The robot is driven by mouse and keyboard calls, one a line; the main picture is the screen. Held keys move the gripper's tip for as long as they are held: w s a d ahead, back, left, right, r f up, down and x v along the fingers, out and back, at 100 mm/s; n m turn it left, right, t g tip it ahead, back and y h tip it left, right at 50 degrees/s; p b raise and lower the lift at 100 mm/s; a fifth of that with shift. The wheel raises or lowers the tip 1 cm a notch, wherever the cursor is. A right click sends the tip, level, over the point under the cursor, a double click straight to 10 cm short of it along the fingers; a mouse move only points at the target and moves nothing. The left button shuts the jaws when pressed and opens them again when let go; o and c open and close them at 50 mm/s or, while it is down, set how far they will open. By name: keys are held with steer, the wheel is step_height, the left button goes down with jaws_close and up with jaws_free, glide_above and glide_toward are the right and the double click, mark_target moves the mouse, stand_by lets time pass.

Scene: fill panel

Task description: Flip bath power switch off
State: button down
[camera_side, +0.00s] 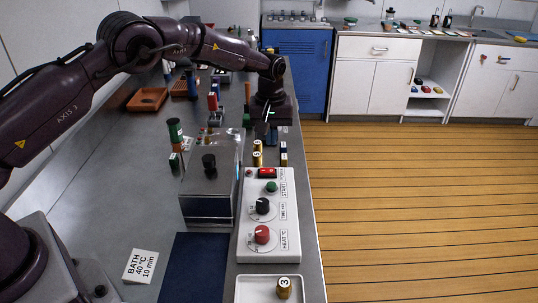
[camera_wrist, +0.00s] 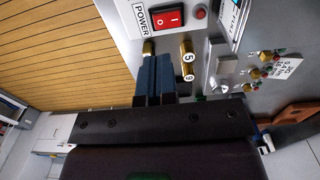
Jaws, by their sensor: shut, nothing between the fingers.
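The white control panel (camera_side: 288,215) lies on the bench with a red power switch (camera_side: 267,173) at its far end. In the wrist view the red rocker switch (camera_wrist: 168,18), marked O and I beside the word POWER, is at the top of the picture. I cannot tell which side is pressed in. My gripper (camera_side: 267,138) is beyond the panel's far end, above the bench and apart from the switch. In the wrist view its dark fingers (camera_wrist: 155,72) are together and empty, pointing toward the panel.
Numbered brass cylinders (camera_side: 257,153) stand just past the panel's far end, close to the fingers. A metal bath box (camera_side: 209,190) stands left of the panel. A white tray (camera_side: 258,287) with cylinder 3 is in front. A BATH card (camera_side: 141,265) lies left.

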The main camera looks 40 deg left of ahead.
step_height(320, 180, up, 4)
glide_above(271, 171)
steer(key=s+d+r+m+y, duration=0.1)
steer(key=s+d+r, duration=0.1)
steer(key=d, duration=0.3)
steer(key=a+f, duration=0.1)
steer(key=f, duration=0.3)
steer(key=w+a+f+t, duration=0.1)
steer(key=a+f, duration=0.1)
steer(key=f, duration=0.2)
steer(key=a+f+n+t+y, duration=0.1)
steer(key=f, duration=0.4)
steer(key=shift+w+a, duration=0.25)
steer(key=shift+w, duration=0.05)
steer(key=shift+f, duration=0.75)
